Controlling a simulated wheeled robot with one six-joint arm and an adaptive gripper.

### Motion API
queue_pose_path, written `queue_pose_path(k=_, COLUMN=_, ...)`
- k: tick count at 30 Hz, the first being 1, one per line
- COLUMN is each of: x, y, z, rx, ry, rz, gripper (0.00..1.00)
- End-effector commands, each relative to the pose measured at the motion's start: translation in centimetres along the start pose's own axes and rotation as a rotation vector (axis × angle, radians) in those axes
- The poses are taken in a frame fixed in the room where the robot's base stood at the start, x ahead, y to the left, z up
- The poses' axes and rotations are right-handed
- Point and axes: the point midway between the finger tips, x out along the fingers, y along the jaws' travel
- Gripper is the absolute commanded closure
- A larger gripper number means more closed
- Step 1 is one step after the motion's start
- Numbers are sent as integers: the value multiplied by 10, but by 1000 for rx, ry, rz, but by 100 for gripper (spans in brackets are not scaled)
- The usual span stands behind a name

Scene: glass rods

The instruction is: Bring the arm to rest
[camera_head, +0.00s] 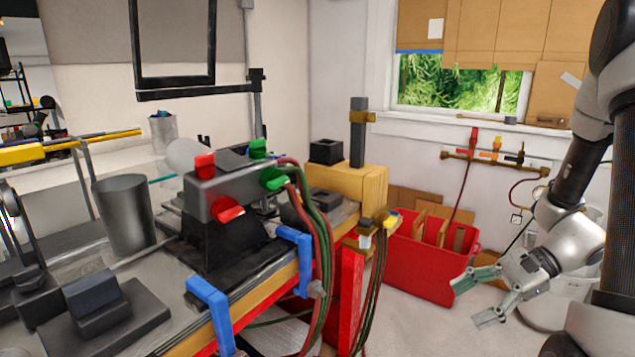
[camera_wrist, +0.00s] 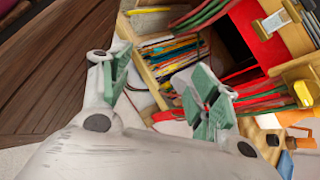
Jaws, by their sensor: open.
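My gripper (camera_head: 472,300) is open and empty at the right of the head view, in front of the white bin and to the right of the red box. My grey and black arm hangs down along the right edge of that view. In the wrist view my gripper (camera_wrist: 160,95) shows two green fingers spread apart with nothing between them. Behind the fingers is a wooden-edged box with several coloured rods (camera_wrist: 172,52).
A red box (camera_head: 405,268) with wooden dividers stands on the floor left of my gripper. The workbench carries a grey cylinder (camera_head: 124,215), a clamped device (camera_head: 228,190) and blue clamps (camera_head: 210,300). A white bin (camera_head: 545,315) stands behind my gripper.

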Motion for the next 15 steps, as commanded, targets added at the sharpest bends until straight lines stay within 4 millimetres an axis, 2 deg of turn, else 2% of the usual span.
queue_pose_path(k=3, x=-21, y=29, z=15, rx=-201, ry=139, rz=168, gripper=38)
queue_pose_path(k=6, x=-44, y=46, z=24, rx=-375, ry=260, rz=303, gripper=38)
queue_pose_path(k=10, x=-74, y=59, z=37, rx=-588, ry=412, rz=452, gripper=38)
queue_pose_path(k=15, x=-111, y=62, z=59, rx=-846, ry=606, rz=600, gripper=38)
